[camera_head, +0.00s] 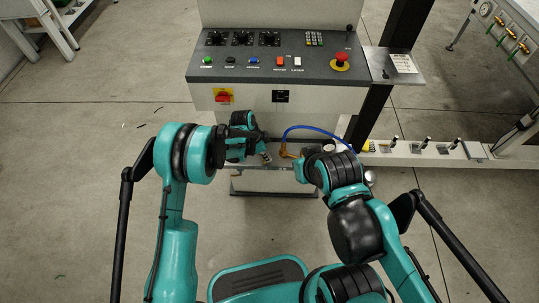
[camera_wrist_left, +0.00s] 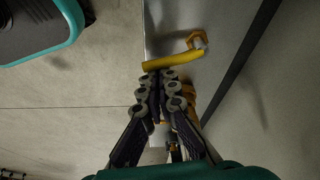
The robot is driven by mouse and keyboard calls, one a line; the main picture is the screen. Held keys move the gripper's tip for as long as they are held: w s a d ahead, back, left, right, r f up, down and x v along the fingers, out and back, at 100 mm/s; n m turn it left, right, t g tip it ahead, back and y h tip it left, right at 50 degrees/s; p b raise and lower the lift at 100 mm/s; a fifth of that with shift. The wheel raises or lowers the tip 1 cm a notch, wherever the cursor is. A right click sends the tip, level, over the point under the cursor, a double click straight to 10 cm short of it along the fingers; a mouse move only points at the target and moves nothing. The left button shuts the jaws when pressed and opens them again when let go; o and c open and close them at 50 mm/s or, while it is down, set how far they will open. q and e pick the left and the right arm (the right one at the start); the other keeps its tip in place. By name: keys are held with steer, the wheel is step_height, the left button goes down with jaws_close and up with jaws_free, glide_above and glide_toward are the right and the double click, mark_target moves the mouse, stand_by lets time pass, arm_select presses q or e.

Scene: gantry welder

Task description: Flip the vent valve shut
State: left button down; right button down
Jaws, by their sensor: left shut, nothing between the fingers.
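The vent valve shows a yellow lever (camera_wrist_left: 172,61) with a bent yellow piece at its end in the left wrist view. In the head view an orange-brass part (camera_head: 289,153), apparently the valve, sits below the console beside a blue hose. My left gripper (camera_head: 266,156) is just left of it. In the left wrist view the left gripper's fingertips (camera_wrist_left: 158,88) are together and empty, close to the near side of the lever; whether they touch it is unclear. My right arm stands right of the valve; its gripper is hidden.
A control console (camera_head: 280,64) with buttons and a red emergency stop (camera_head: 341,59) rises above the valve. The blue hose (camera_head: 315,128) arches over the gap between my arms. A rail (camera_head: 428,155) with several fittings runs to the right. Open floor lies at left.

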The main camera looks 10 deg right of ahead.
arm_select(q)
steer(key=shift+a, duration=0.8)
arm_select(e)
steer(key=shift+d, duration=0.1)
